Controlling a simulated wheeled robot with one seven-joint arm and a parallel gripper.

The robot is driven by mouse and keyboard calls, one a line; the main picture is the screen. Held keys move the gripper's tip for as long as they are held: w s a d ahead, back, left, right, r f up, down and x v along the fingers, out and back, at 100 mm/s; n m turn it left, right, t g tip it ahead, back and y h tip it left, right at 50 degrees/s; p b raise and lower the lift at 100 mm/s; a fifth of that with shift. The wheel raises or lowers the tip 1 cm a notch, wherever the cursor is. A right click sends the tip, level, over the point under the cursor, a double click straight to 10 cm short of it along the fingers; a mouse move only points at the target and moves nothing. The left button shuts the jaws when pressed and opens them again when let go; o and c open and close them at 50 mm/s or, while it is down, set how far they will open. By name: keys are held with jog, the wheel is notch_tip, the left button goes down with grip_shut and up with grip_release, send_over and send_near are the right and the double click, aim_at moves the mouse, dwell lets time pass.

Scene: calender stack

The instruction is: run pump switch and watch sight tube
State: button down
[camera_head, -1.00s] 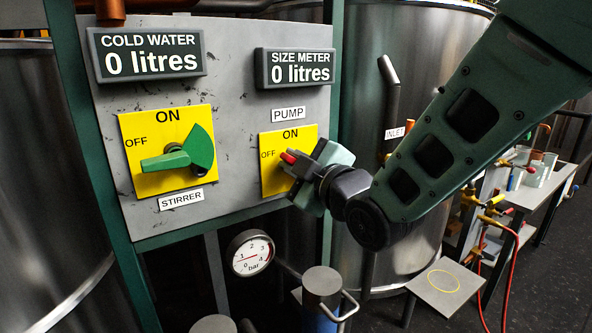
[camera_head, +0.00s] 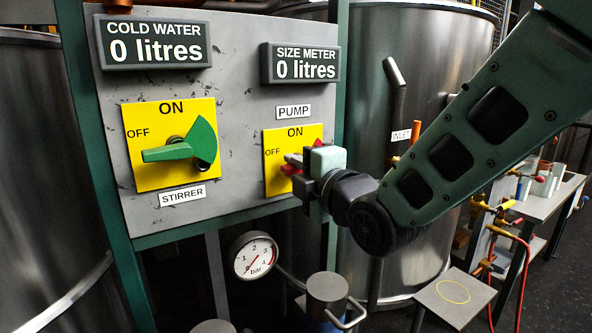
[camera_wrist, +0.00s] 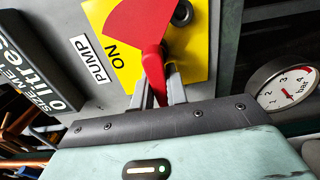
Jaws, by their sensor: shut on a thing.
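The pump switch (camera_wrist: 152,58) has a red handle and red fan-shaped plate on a yellow plate marked ON and OFF, below the PUMP label (camera_head: 293,112). My gripper (camera_wrist: 160,95) is shut on the red handle, seen between its grey fingers in the wrist view. The handle points toward the panel's left, the OFF side; my gripper hides part of it in the head view. The size meter display (camera_head: 301,65) reads 0 litres. I cannot make out a sight tube in either view.
The green stirrer switch (camera_head: 180,150) is to the left, pointing at OFF, under a cold water display (camera_head: 155,43) reading 0 litres. A pressure gauge (camera_head: 254,257) and a capped cylinder (camera_head: 327,288) stand below the panel. A steel tank (camera_head: 430,70) is behind my arm.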

jog(key=shift+f, duration=0.1)
dwell(0.3)
jog(key=c, duration=1.4)
grip_release()
